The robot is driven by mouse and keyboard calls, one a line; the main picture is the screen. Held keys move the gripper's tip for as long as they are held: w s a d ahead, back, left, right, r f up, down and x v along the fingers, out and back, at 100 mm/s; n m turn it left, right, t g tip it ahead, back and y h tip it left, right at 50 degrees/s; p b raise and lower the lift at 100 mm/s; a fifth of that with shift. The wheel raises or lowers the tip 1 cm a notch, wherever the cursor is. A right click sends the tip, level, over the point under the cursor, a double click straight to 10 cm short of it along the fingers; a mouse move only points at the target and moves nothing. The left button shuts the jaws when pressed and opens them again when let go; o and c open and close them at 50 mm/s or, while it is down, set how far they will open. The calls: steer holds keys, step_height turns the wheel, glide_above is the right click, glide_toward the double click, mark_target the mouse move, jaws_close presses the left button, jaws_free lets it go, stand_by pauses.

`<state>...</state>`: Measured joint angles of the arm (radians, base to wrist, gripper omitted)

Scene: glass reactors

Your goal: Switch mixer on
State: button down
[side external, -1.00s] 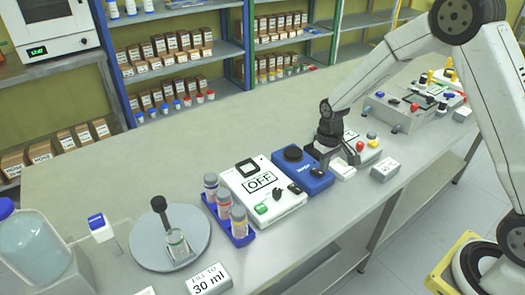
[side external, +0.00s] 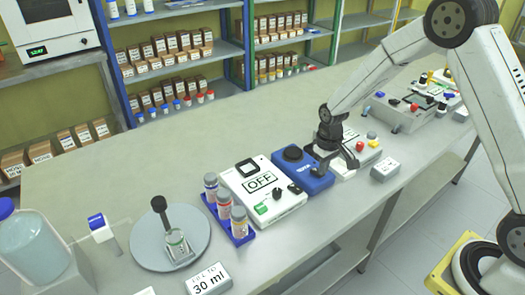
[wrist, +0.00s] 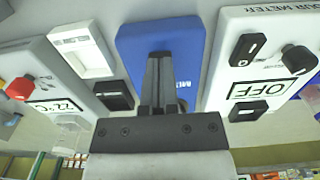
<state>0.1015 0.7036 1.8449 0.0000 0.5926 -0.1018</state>
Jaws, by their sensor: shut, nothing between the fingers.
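The blue mixer (side external: 305,178) is a small blue box with a round black top (side external: 292,153), standing on the bench in the middle of the side view. It also shows in the wrist view (wrist: 134,48) under my fingers, with part of its white lettering visible. My gripper (side external: 320,172) is at the mixer's right side in the side view, pointing down. In the wrist view its two fingers (wrist: 159,56) are together with nothing between them, over the blue body. I cannot tell whether the fingertips touch it. The mixer's switch is not clearly visible.
A white meter (side external: 263,208) reading OFF stands left of the mixer, beside a blue rack of vials (side external: 240,238). A white device with a red knob (side external: 360,146) stands close on the right; its display reads 22°C (wrist: 57,107). The bench behind the mixer is clear.

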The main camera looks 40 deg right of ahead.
mark_target(323, 177)
steer(key=shift+f, duration=0.4)
steer(key=shift+r, duration=0.1)
stand_by(0.3)
steer(key=shift+r, duration=3.45)
steer(key=shift+s, duration=0.1)
steer(key=s+a+r+t, duration=0.1)
steer(key=s+a, duration=0.1)
steer(key=s, duration=0.6)
steer(key=s+a+r+t, duration=0.1)
steer(key=s+a+r, duration=0.1)
steer(key=s, duration=0.5)
steer(key=shift+s+a+r+t, duration=0.15)
steer(key=shift+s+a+t, duration=0.1)
steer(key=shift+s+t, duration=0.1)
